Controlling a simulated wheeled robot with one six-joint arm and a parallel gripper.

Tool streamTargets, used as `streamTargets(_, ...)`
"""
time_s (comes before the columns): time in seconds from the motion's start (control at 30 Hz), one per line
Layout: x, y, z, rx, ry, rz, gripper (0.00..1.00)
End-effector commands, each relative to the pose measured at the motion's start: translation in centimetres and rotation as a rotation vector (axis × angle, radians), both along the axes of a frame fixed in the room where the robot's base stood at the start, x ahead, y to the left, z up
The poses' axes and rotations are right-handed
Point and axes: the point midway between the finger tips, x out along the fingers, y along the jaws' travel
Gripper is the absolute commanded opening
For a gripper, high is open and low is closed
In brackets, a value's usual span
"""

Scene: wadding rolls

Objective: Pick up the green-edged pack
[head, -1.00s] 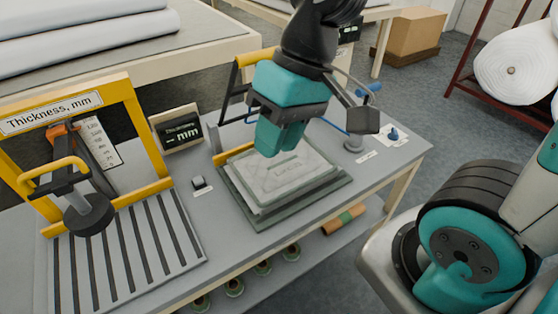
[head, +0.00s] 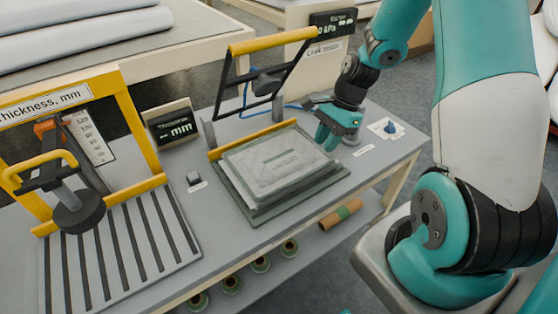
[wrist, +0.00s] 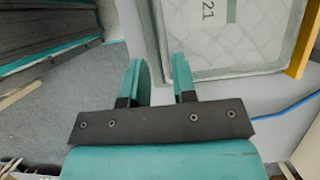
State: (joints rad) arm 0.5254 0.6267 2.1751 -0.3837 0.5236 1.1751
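The green-edged pack (head: 278,163) is a flat, pale quilted slab with a dull green border, lying on a flat plate (head: 262,219) on the bench. In the wrist view the pack (wrist: 255,40) fills the upper right, with "21" printed on it. My gripper (head: 331,138) is beside the pack's right end, low over the bench. In the wrist view my gripper (wrist: 158,72) has its two teal fingers apart with nothing between them. The fingertips point toward the pack's edge; I cannot tell whether they touch the plate.
A tilted frame with a yellow bar (head: 272,41) stands behind the pack, with a blue hose beside it. A yellow thickness gauge (head: 150,125) and small display (head: 172,127) stand left. A blue knob (head: 390,127) is at right. Bench space in front is narrow.

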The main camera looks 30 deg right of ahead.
Motion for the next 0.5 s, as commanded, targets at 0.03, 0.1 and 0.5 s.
streamTargets(0.03, -0.1, 0.5, -0.8, 0.003, 0.005, 0.002, 0.26)
streamTargets(0.1, -0.1, 0.9, -1.8, 0.002, 0.003, 0.001, 0.26)
streamTargets(0.5, -0.2, 2.9, -5.2, 0.002, 0.005, 0.004, 0.26)
